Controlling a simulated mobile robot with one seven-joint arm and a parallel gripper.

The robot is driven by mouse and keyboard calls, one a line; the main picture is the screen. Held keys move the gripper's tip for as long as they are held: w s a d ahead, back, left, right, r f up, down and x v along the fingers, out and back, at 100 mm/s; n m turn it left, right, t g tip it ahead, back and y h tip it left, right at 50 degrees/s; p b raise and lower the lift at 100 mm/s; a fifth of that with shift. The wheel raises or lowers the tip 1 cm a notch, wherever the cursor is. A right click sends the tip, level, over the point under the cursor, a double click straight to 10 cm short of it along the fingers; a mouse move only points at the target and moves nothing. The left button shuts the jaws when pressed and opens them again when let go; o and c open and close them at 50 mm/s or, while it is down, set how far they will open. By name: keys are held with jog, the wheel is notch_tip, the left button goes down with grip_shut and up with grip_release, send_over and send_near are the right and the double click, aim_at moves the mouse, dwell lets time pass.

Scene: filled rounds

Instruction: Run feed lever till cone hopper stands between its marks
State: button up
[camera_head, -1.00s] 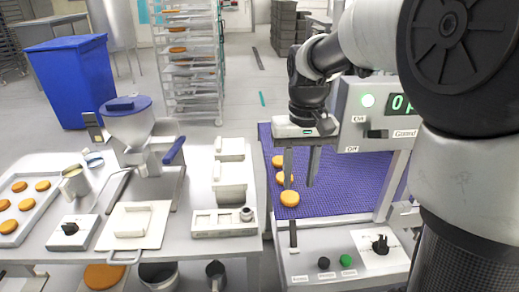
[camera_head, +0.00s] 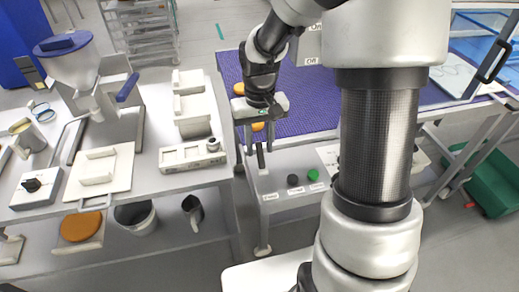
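The cone hopper (camera_head: 75,72) is a metal funnel with a blue lid, standing on the left table with a blue handle (camera_head: 128,87) at its right side. No level marks are legible on it. A black upright lever (camera_head: 261,157) stands at the left end of the conveyor's front panel; its label is too small to read, so I cannot tell whether it is the feed lever. My gripper (camera_head: 260,151) points down over this lever with its fingers apart. The lever's top shows between the fingertips; I cannot tell whether they touch it.
The purple conveyor belt (camera_head: 305,112) lies behind my gripper, with orange rounds partly hidden by it. A black button (camera_head: 292,180) and a green button (camera_head: 313,175) sit right of the lever.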

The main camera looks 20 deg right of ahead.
jog(key=shift+f, duration=0.9)
jog(key=shift+c, duration=0.5)
grip_shut()
